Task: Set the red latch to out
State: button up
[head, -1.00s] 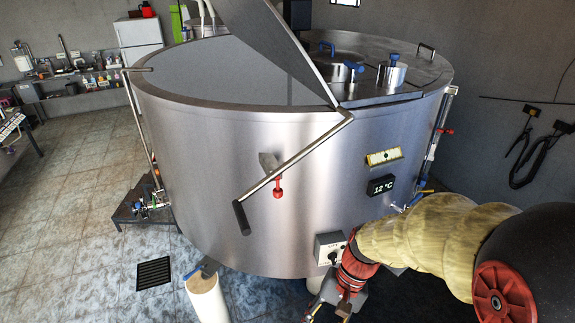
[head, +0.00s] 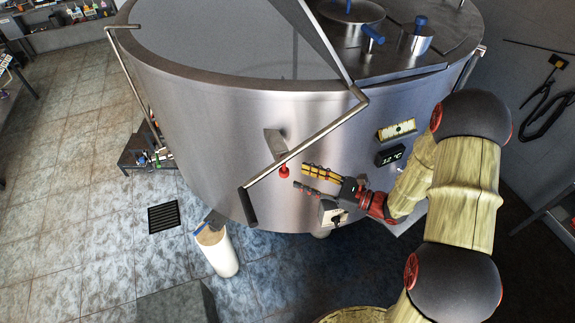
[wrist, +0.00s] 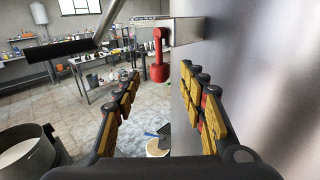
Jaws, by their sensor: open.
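The red latch (head: 283,171) hangs on a metal bracket (head: 275,144) on the front of the steel tank, just behind the slanted lid bar. In the wrist view the red latch (wrist: 158,57) hangs below the bracket (wrist: 187,31), with its thicker red end downward. My gripper (head: 306,177) is open and empty, to the right of the latch and apart from it, close to the tank wall. In the wrist view my gripper (wrist: 165,105) has its fingers spread, with the latch ahead and above, between them in the picture.
The lid bar (head: 305,145) slants across the tank front, its black handle (head: 247,206) left of the latch; the handle also shows in the wrist view (wrist: 59,48). A control box (head: 333,213) is below my gripper.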

aim_at(284, 170)
jog(key=p+x, duration=0.2)
jog(key=x, duration=0.5)
jog(key=shift+w+a+f, duration=0.1)
jog(key=shift+w+a, duration=0.05)
jog(key=shift+a, duration=0.1)
jog(key=shift+c, duration=0.2)
grip_shut()
dwell(0.5)
